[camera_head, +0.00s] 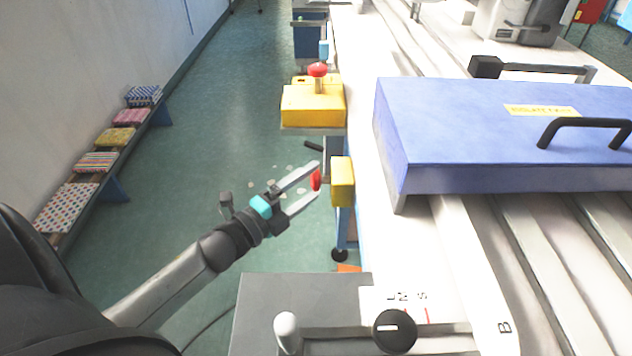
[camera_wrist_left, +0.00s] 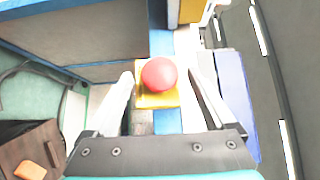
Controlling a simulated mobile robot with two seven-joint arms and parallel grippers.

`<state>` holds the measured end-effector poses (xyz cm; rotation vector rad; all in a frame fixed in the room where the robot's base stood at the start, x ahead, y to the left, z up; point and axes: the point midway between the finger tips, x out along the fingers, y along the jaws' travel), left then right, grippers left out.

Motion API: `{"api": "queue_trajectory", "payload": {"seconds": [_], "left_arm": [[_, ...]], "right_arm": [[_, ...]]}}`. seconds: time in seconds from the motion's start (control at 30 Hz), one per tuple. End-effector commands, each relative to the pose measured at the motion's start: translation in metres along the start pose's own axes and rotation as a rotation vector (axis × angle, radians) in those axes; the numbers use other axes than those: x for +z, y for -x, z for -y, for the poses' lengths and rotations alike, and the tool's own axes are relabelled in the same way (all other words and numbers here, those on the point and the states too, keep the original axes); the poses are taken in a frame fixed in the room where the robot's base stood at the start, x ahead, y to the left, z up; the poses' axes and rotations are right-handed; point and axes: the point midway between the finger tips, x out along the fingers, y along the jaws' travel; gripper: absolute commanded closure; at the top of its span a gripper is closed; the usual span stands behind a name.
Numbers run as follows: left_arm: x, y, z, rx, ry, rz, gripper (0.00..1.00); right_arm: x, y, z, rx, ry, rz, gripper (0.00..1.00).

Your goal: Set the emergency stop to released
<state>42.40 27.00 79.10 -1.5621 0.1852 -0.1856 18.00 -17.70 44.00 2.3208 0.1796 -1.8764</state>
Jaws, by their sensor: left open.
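The emergency stop is a red mushroom button (camera_head: 316,180) on a yellow box (camera_head: 343,182) fixed to the side of the white table. In the left wrist view the red button (camera_wrist_left: 159,74) sits between the fingers, with its yellow box (camera_wrist_left: 150,99) behind it. My left gripper (camera_head: 318,178) is open, its fingertips on either side of the button. A small gap shows between each finger and the button in the wrist view; whether either touches cannot be told. My right gripper is not in view.
A larger yellow box (camera_head: 312,106) with a red knob (camera_head: 317,69) stands farther along the table edge. A blue cover (camera_head: 500,130) with a black handle lies on the table. A grey panel with a black dial (camera_head: 394,331) is near.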

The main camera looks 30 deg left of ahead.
Motion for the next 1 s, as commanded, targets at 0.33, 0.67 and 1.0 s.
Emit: {"api": "queue_trajectory", "payload": {"seconds": [0.33,0.67,1.0], "left_arm": [[0.0,-0.026,0.0,0.001,0.001,0.001,0.12],[0.0,-0.027,0.0,0.001,0.001,0.001,0.17],[0.0,-0.026,0.0,0.001,0.001,0.0,0.55]], "right_arm": [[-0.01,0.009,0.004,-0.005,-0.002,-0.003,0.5],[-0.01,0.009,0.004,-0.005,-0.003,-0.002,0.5],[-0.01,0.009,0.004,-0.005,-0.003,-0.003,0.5]]}}
